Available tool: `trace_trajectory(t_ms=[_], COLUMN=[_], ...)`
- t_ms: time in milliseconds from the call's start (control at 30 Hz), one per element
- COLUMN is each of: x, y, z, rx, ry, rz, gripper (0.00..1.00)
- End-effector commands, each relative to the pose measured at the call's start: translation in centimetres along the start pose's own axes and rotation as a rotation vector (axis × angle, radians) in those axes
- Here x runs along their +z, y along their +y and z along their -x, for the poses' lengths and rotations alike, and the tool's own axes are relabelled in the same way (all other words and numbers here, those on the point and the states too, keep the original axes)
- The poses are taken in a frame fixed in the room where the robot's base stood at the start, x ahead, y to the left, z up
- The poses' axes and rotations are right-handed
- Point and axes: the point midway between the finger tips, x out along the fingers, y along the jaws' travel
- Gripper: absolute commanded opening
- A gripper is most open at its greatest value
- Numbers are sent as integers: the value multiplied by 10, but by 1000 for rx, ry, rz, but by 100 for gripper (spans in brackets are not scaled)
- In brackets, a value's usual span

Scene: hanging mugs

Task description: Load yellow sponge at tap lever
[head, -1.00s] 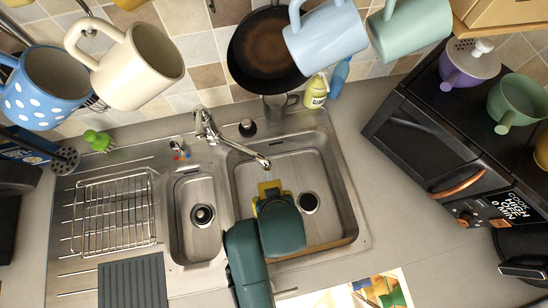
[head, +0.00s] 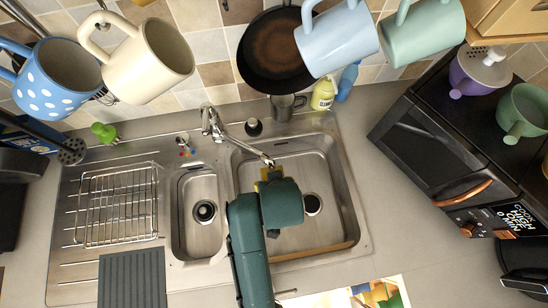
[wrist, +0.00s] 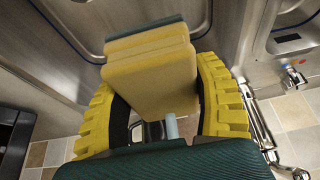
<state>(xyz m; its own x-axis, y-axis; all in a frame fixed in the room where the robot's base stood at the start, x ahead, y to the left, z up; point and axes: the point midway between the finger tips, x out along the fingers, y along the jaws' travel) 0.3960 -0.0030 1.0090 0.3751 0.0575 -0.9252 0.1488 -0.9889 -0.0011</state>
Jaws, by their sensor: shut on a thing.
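My gripper (head: 268,177) is over the large sink bowl, close to the end of the tap spout. In the wrist view its two yellow ridged fingers are shut on the yellow sponge (wrist: 155,75), a thick layered block with a dark green edge. In the head view the sponge is mostly hidden by my wrist, and I cannot tell it from the yellow fingers. The chrome tap (head: 211,125) stands behind the sink, its spout reaching toward my gripper. The tap also shows at the right of the wrist view (wrist: 262,128).
A wire rack (head: 115,205) is on the drainer at the left. A grey mug (head: 287,106) and a yellow bottle (head: 323,95) stand behind the sink. Mugs and a pan (head: 277,50) hang above. A black oven (head: 440,130) stands to the right.

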Motion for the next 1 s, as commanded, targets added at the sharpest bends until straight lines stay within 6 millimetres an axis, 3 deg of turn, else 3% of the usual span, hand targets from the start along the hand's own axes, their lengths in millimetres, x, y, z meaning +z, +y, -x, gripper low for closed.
trace_trajectory(t_ms=[800,1000], x=[65,73], y=[-7,-8], z=[26,30], rx=[0,0], ry=[0,0], rz=[1,1], gripper=[36,36])
